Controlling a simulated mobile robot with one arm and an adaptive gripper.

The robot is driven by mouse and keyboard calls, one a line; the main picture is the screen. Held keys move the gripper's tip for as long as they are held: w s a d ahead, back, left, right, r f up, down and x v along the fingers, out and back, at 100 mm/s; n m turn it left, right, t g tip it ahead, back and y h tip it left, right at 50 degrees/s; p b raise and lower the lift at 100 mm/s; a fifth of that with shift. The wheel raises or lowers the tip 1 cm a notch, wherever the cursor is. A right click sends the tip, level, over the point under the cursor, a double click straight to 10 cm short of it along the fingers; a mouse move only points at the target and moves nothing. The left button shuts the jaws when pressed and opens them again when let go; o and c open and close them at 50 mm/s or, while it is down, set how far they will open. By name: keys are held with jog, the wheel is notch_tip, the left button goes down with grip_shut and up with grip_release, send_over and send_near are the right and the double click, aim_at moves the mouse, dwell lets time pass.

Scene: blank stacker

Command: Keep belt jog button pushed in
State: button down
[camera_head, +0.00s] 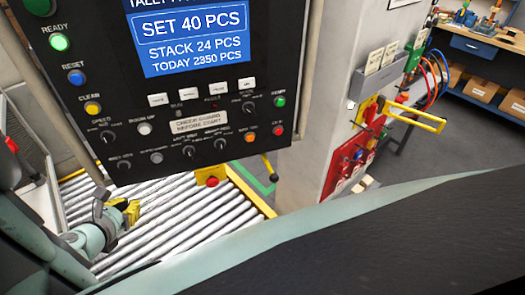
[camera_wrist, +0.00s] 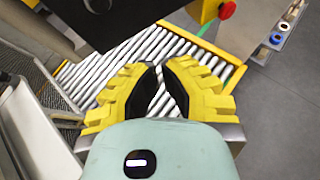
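The black control panel (camera_head: 190,115) fills the upper left of the head view, with many buttons and knobs. Its small labels are mostly unreadable, so I cannot tell which button is the belt jog button. An orange button (camera_head: 250,137) and a grey-white button (camera_head: 145,128) are on its lower part. My gripper (camera_head: 130,211), with yellow fingers, is below and left of the panel, over the rollers, apart from every button. In the wrist view its dark finger pads (camera_wrist: 159,72) come close at the tips, with a narrow gap and nothing held between them.
A roller conveyor (camera_head: 165,225) with yellow edges runs below the panel. A red button on a yellow box (camera_head: 211,181) stands at its edge. A grey column (camera_head: 325,110) carries a yellow bracket (camera_head: 415,117) and red parts. A workbench (camera_head: 485,50) is at the far right.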

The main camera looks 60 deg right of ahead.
aim_at(124, 167)
jog(key=shift+s, duration=0.1)
dwell(0.3)
jog(key=w+d, duration=0.5)
jog(key=w, duration=0.2)
jog(key=shift+d, duration=0.25)
jog(key=shift+w, duration=0.1)
dwell(1.5)
jog(key=shift+w+d, duration=0.15)
jog(key=shift+w, duration=0.15)
